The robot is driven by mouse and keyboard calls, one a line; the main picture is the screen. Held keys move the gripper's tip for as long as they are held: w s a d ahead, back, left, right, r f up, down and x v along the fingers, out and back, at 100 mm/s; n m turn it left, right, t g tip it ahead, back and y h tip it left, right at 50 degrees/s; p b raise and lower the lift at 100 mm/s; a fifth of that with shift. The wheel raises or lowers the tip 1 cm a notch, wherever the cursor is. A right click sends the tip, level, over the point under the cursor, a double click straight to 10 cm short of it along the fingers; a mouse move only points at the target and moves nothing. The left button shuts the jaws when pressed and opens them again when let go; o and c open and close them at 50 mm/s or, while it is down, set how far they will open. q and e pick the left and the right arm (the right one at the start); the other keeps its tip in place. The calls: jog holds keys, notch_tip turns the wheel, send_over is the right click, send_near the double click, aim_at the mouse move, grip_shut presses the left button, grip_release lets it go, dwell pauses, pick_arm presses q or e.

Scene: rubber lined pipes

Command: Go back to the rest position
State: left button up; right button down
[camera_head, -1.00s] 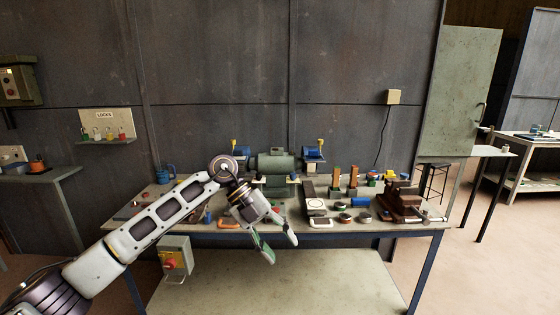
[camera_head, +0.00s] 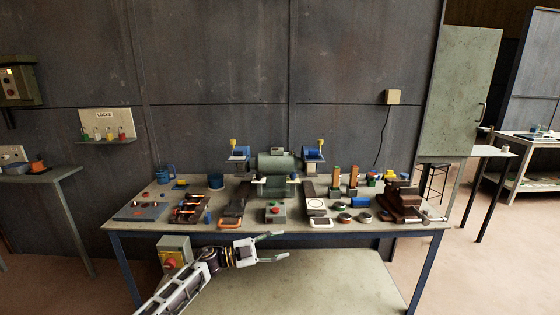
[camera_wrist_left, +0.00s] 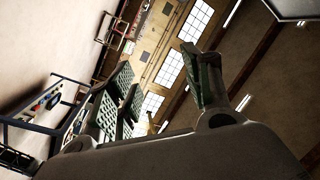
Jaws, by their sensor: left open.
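My left gripper (camera_head: 278,246) is open and empty in the head view. It is in front of the workbench (camera_head: 350,230), below its top edge, with its fingers pointing right. My left arm comes in from the bottom left. In the left wrist view, the green-padded fingers (camera_wrist_left: 165,95) are spread apart with nothing between them. My right gripper is not in view.
A green bench grinder (camera_head: 276,163) stands at the back of the bench, with several tools and a brown vise (camera_head: 399,203) around it. A switch box (camera_head: 174,254) with a red knob hangs at the bench front, close to my left arm. A lower shelf (camera_head: 330,280) is bare.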

pick_arm(q)
jog(key=w+a+f+n+t+y, duration=0.1)
jog(key=a+f+n+t+y, duration=0.4)
jog(key=f, duration=0.6)
jog(key=w+a+f+n+t+y, duration=0.15)
jog(key=a+f+n+t, duration=0.35)
jog(key=f, duration=0.7)
jog(key=s+a+f+n+g+y, duration=0.1)
jog(key=s+a+f+n+y, duration=0.35)
jog(key=f, duration=0.55)
jog(key=s+a+f+n+g+y, duration=0.1)
jog(key=s+a+f+n+y, duration=0.15)
jog(key=s+a+f, duration=0.65)
jog(key=s+a+f+n+g+y, duration=0.2)
jog(key=s+a+f+g, duration=0.1)
jog(key=s+f, duration=0.7)
jog(key=s+a+f+n+g+y, duration=0.1)
jog(key=s+a+f+g+y, duration=0.15)
jog(key=s+f, duration=0.65)
jog(key=s+a+f+g, duration=0.1)
jog(key=s+f, duration=0.3)
jog(key=s, duration=1)
jog(key=s+a+f+n+g+y, duration=0.1)
jog(key=s+f+g, duration=0.3)
jog(key=s, duration=1)
jog(key=shift+a+f+n+y, duration=0.3)
jog(key=shift+a, duration=0.2)
jog(key=shift+g, duration=0.25)
